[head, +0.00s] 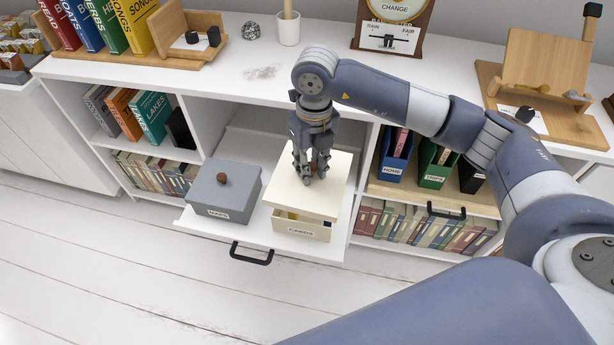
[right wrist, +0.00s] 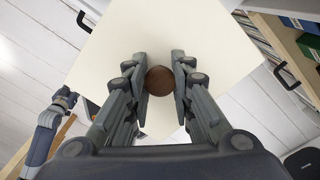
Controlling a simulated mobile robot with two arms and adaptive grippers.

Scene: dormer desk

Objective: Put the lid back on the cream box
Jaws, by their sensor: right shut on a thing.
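The cream lid (head: 333,190) is a flat square with a round brown knob (right wrist: 159,80). My right gripper (head: 311,178) points down from above and is shut on the knob, with a finger on each side. The lid hangs over the cream box (head: 284,222), labelled CARDS, in the pulled-out drawer. A gap with yellow and dark contents shows between the lid's front edge and the box. The lid hides the rest of the opening. Part of a blue-grey arm, seemingly my left, shows at the left of the right wrist view; its jaw state is unclear.
A grey lidded box (head: 223,190) stands left of the cream box in the same drawer (head: 262,236). Shelves of books flank the drawer on both sides. The desktop (head: 215,85) above carries a wooden bookstand, a white cup (head: 289,28) and a stand.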

